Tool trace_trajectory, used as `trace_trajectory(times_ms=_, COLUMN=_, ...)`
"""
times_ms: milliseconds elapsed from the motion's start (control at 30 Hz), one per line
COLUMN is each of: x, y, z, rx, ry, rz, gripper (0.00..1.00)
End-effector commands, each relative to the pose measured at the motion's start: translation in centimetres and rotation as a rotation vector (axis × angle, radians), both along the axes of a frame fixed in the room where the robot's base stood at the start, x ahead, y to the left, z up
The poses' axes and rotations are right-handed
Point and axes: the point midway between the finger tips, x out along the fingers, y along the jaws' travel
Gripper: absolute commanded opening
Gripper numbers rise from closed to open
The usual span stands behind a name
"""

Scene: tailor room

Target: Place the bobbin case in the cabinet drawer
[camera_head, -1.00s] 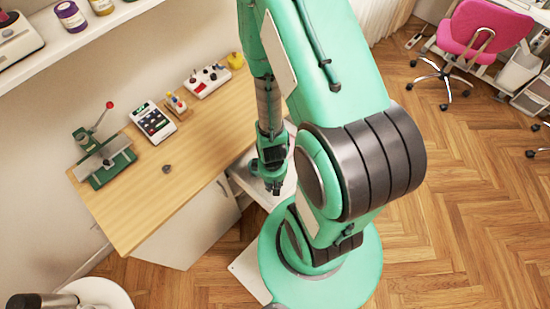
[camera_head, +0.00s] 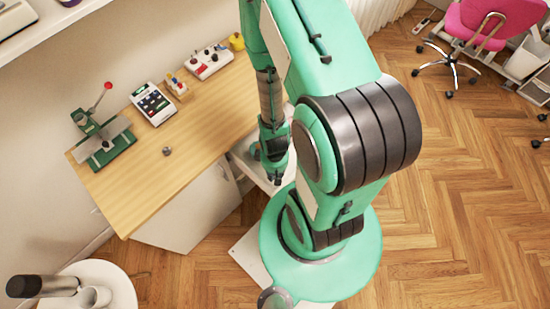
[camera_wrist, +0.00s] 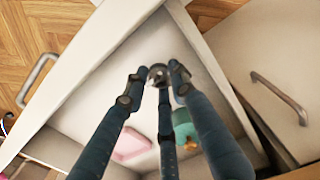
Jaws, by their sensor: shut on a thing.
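My gripper (camera_wrist: 158,82) has its fingers closed on a small round metal piece, the bobbin case (camera_wrist: 158,73). In the wrist view it is over the open white cabinet drawer (camera_wrist: 75,118); its exact height above the drawer floor cannot be told. A pink item and a teal item lie in the drawer, partly hidden by the fingers. In the head view my gripper (camera_head: 275,180) is over the drawer (camera_head: 241,150) beside the wooden table, and the bobbin case is too small to make out.
The drawer's front handle (camera_wrist: 38,80) is at left in the wrist view; another handled panel (camera_wrist: 235,50) is at right. On the table (camera_head: 185,130) are a green machine (camera_head: 103,142), a keypad device (camera_head: 153,103) and a small grey round piece (camera_head: 167,151). A stool (camera_head: 115,285) stands at lower left.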

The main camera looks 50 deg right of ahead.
Motion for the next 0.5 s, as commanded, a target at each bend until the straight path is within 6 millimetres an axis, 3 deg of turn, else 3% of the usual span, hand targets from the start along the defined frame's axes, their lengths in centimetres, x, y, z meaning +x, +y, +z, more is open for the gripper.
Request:
trace_trajectory(times_ms=300, x=0.0, y=0.0, z=-0.1, rx=0.000, ry=0.000, rz=0.000, gripper=0.13)
trace_trajectory(times_ms=500, x=-0.1, y=0.1, z=-2.1, rx=0.002, ry=0.003, rz=0.002, gripper=0.13)
